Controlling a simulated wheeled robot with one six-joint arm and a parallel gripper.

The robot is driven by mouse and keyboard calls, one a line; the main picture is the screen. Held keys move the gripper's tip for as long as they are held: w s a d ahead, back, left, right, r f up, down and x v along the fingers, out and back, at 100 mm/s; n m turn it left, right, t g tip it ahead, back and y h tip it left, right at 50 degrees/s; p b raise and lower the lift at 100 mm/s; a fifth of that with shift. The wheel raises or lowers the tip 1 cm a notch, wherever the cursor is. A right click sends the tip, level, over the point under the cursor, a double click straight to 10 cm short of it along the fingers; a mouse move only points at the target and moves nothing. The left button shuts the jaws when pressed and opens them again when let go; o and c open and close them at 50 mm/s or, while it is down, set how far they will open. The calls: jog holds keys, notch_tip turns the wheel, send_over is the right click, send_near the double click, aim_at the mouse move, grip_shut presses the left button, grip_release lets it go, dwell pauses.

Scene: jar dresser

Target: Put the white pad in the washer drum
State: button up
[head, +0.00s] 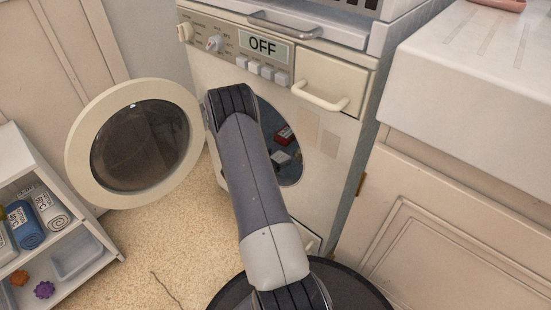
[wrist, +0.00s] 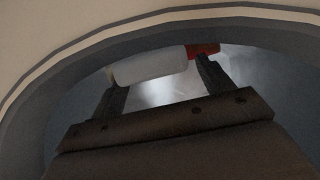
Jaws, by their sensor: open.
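The washer (head: 339,160) has its round door (head: 180,100) swung wide open to the left. My arm reaches into the drum (head: 290,175), and hides my gripper and much of the opening in the head view. In the wrist view my gripper (wrist: 157,75) is inside the opening, its fingers spread apart. The white pad (wrist: 150,66) lies in the drum at the fingertips, by the left finger and reaching toward the right one. A pale piece (head: 281,158) shows in the drum in the head view; I cannot tell if it is the pad.
A red item (wrist: 203,49) lies in the drum beside the pad, near the right finger. The washer display (head: 263,46) reads OFF. A white shelf (head: 75,265) with rolled towels (head: 50,210) stands at the lower left. A cabinet (head: 450,220) stands on the right.

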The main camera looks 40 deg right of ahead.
jog(key=p+v, duration=0.4)
jog(key=v, duration=0.8)
jog(key=shift+r, duration=0.35)
jog(key=b+x, duration=0.1)
jog(key=x, duration=0.3)
jog(key=b+x, duration=0.2)
jog(key=x, duration=0.2)
jog(key=b+x, duration=0.1)
jog(key=x, duration=0.3)
jog(key=shift+f+b, duration=0.4)
jog(key=shift+f, duration=0.4)
jog(key=shift+r+p, duration=0.3)
jog(key=shift+r, duration=0.35)
